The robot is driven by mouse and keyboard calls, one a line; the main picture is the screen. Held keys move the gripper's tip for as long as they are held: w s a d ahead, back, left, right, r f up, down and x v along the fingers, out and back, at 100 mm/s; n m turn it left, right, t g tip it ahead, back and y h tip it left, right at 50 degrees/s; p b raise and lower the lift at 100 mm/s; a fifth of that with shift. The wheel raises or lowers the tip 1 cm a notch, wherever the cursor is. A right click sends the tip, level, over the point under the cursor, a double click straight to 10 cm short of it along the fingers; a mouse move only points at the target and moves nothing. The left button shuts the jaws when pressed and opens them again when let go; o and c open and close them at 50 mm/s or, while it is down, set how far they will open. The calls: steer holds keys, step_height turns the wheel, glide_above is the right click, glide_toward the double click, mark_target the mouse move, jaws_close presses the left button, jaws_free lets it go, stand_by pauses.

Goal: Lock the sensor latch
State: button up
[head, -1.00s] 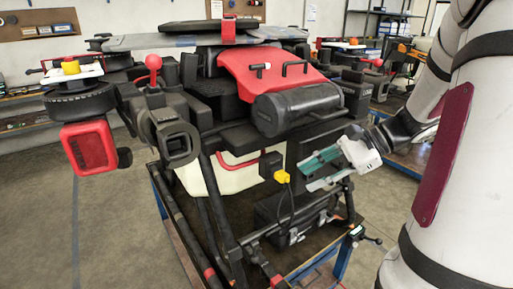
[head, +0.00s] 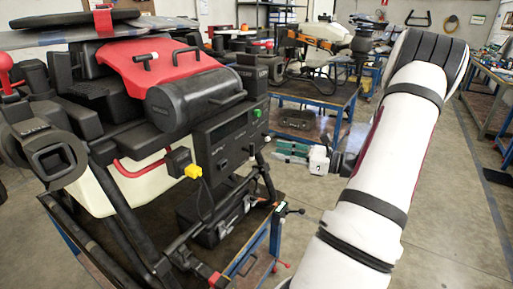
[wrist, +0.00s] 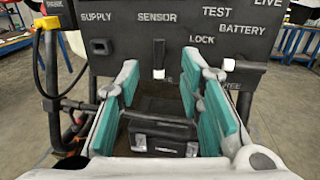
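The drone's dark control panel (wrist: 120,55) fills the upper wrist view and shows in the head view (head: 228,138). Below its SENSOR label, the sensor latch (wrist: 158,55) is a black lever hanging straight down with a white tip. A LOCK label (wrist: 202,40) lies to its upper right. The battery latch (wrist: 246,66) at the right lies sideways, its white tip pointing left. My gripper (wrist: 170,92) is open and empty, its teal pads spread on both sides below the sensor latch, apart from it. In the head view my gripper (head: 298,153) is right of the panel.
A yellow plug and cable (head: 192,171) hang at the panel's left side. A black case (head: 217,218) sits on the drone's stand below the panel. A blue workbench (head: 310,100) with another drone stands behind. Open floor lies at the right.

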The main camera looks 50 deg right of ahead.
mark_target(248, 150)
steer(key=x, duration=0.8)
steer(key=shift+w, duration=0.25)
steer(key=shift+a, duration=0.1)
jaws_close()
